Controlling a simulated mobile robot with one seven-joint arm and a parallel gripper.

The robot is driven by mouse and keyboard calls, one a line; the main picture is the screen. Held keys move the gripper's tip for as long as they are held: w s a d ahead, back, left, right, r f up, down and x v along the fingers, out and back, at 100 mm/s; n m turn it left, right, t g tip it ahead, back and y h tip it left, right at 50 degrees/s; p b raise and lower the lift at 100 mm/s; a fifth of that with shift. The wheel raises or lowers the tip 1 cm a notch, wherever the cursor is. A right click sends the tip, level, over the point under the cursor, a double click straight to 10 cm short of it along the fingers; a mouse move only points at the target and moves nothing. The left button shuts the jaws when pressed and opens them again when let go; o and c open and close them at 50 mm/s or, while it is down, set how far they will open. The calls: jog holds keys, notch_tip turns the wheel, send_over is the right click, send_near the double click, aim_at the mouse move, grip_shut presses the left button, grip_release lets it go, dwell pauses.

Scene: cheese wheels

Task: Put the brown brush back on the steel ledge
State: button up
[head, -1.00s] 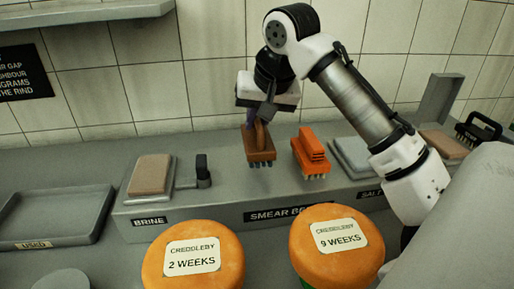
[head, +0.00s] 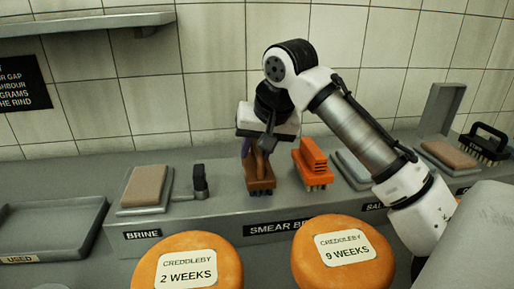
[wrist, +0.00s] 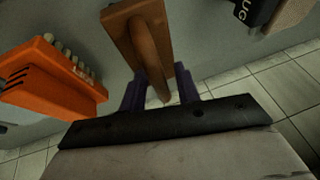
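The brown brush (head: 260,183) has a wooden block, dark bristles below and an upright handle. My gripper (head: 257,150) is shut on the handle from above. In the wrist view, the brush (wrist: 125,30) shows with its handle between the two dark purple fingers of my gripper (wrist: 160,92). The brush is upright over the steel ledge (head: 225,215), left of the orange brush (head: 312,165). Its bristles are at or very close to the ledge top; I cannot tell if they touch.
The orange brush stands close to the right and also shows in the wrist view (wrist: 45,85). A brown pad (head: 145,185) and small dark block (head: 199,180) sit to the left. Two cheese wheels (head: 165,242) (head: 325,268) stand in front. Ledge between dark block and brown brush is bare.

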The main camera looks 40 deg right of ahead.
jog(key=shift+o, duration=0.2)
jog(key=shift+r, duration=0.1)
jog(key=shift+r, duration=0.3)
jog(key=v, duration=1.1)
jog(key=shift+s+r, duration=0.2)
jog(key=shift+s, duration=0.05)
